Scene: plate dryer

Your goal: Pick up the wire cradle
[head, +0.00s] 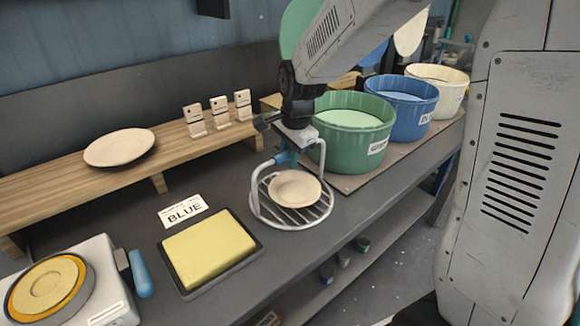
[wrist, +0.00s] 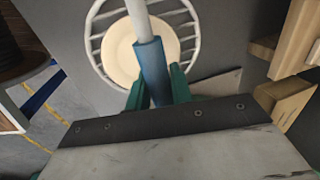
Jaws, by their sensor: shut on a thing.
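The wire cradle (head: 258,213) is a round rack of pale metal wire with an arched handle and a blue sleeve on it. A cream plate (head: 295,188) lies in it. My gripper (head: 287,158) is above the cradle, shut on the handle's sleeve. In the wrist view, the green fingers of my gripper (wrist: 158,88) sit on both sides of the blue sleeve (wrist: 150,62). The cradle's slats (wrist: 101,20) and the plate (wrist: 122,55) show below the handle. I cannot tell whether the cradle touches the bench.
Green (head: 345,150), blue (head: 402,108) and cream (head: 440,88) tubs stand on the right. A wooden shelf (head: 65,195) bears another plate (head: 120,147). A yellow pad (head: 208,250) with a BLUE card (head: 184,210) lies left, beside a white device (head: 95,280). The bench's front edge is close.

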